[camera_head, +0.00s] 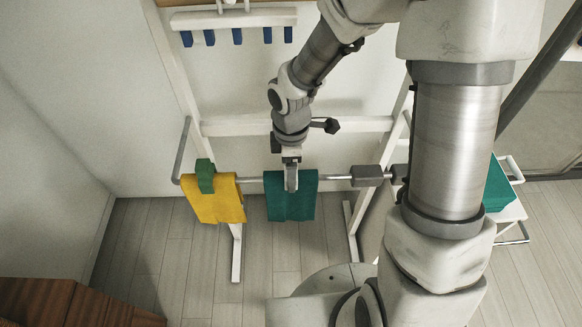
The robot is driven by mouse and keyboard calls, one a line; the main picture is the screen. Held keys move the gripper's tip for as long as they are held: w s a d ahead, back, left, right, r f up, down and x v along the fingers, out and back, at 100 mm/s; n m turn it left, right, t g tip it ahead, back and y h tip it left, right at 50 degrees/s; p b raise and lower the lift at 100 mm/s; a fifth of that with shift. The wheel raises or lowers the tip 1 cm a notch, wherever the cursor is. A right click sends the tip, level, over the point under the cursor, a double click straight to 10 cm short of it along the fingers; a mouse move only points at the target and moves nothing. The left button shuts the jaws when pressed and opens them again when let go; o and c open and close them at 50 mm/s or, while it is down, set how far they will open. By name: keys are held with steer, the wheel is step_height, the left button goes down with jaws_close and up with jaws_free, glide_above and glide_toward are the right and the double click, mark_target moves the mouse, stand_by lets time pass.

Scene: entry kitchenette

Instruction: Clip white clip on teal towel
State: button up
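The teal towel (304,207) hangs over the horizontal metal rod of a white rack, near the middle of the picture. My gripper (291,182) points down at the towel's top edge, over the rod. A narrow pale grey-white piece is at the gripper's tip, against the upper part of the towel. I cannot tell whether this piece is the white clip or the gripper's own fingers. No separate white clip shows elsewhere. The finger opening is too small to make out.
A yellow towel (215,204) with a green clip (205,176) on it hangs to the left. Several blue pieces (237,36) hang from a white rail (236,18) above. Grey blocks (367,176) sit on the rod at right. A wooden cabinet (82,306) stands lower left.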

steer(key=shift+f, duration=0.25)
steer(key=o, duration=1.4)
steer(key=shift+c, duration=0.2)
steer(key=shift+r, duration=0.2)
step_height(320, 180, up, 24)
steer(key=p, duration=0.8)
steer(key=shift+p, duration=0.4)
steer(key=shift+d+r, duration=0.1)
